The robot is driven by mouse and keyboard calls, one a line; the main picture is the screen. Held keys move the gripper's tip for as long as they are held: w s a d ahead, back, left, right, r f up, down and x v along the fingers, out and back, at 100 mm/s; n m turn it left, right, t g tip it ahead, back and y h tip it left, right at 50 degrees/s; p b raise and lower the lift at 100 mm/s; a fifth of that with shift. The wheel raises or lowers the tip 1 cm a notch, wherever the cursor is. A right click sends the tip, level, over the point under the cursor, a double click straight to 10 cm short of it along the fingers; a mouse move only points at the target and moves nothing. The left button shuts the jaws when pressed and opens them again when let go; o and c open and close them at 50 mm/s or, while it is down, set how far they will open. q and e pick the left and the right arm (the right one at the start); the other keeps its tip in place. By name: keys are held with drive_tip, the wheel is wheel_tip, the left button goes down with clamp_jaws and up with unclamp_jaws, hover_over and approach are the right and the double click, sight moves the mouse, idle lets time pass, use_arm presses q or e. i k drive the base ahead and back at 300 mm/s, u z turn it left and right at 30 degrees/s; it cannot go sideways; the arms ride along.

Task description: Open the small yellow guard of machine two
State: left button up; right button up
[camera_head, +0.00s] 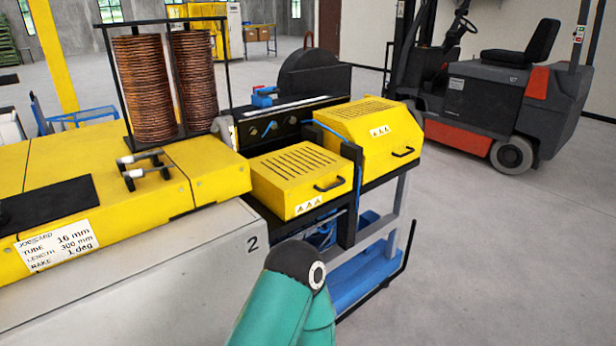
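Machine two (252,243) carries a black "2" on its pale side panel. A low, slotted yellow guard (300,205) sits on its right part, lying flat and looking shut. It has a black bar handle (330,184) on its front edge and warning triangles beside it. A taller, larger yellow guard (345,130) stands just behind it to the right, also looking shut, with its own black handle (403,152). A teal and black arm link of mine rises at the bottom centre, in front of the machine. Neither of my grippers shows.
Two stacks of copper coils (145,88) stand in a black frame behind the machine. A long yellow cover (110,190) with two short handles extends left. A forklift (505,85) stands at the back right. The floor (500,250) at the right is clear.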

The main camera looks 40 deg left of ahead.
sight(295, 180)
drive_tip(key=u, duration=0.3)
drive_tip(key=i, duration=1.1)
drive_tip(key=u, duration=0.45)
drive_tip(key=k, duration=0.85)
drive_tip(key=u, duration=0.25)
drive_tip(key=i, duration=0.9)
drive_tip(key=z, duration=0.1)
